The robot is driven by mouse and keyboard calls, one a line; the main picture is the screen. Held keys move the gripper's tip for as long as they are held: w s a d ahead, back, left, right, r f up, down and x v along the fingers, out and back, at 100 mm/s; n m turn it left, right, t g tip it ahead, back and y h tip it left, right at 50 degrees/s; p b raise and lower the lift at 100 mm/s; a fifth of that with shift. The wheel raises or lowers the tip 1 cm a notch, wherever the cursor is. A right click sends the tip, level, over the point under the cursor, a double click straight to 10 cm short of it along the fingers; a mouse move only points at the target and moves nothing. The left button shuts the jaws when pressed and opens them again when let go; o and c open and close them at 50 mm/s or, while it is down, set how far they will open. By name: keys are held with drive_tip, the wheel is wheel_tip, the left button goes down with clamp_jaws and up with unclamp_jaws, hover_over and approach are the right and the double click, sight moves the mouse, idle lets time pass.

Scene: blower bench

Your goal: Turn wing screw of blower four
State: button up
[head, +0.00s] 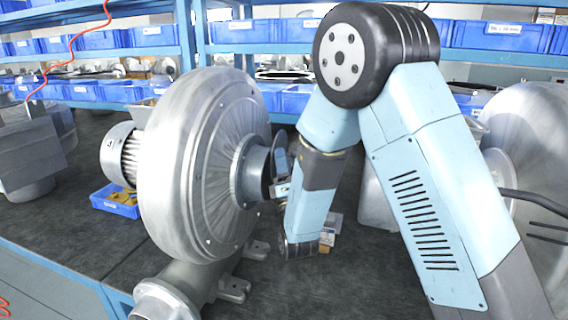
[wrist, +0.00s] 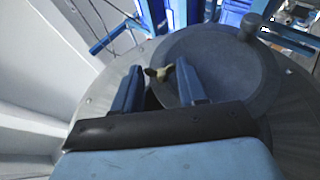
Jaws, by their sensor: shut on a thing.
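A large silver blower (head: 205,165) stands on the dark bench left of my arm, its round inlet facing right. I cannot tell its number. My gripper (head: 280,187) is at this inlet, beside a grey round plate (head: 280,152). The dark grey disc (wrist: 222,70) lies just behind and right of the fingers. The wing screw is hidden in the head view.
Another blower (head: 530,130) stands at the right, partly behind my arm. A grey motor unit (head: 35,150) is at the far left. A small blue bin (head: 115,201) sits on the bench (head: 95,235). Shelves with blue bins (head: 270,31) line the back.

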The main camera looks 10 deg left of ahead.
drive_tip(key=shift+f, duration=0.1)
drive_tip(key=o, duration=1.1)
drive_tip(key=shift+w, duration=0.1)
drive_tip(key=shift+c, duration=0.2)
drive_tip(key=v, duration=1.3)
drive_tip(key=shift+s+f, duration=0.25)
drive_tip(key=shift+s, duration=0.05)
drive_tip(key=shift+d, duration=0.1)
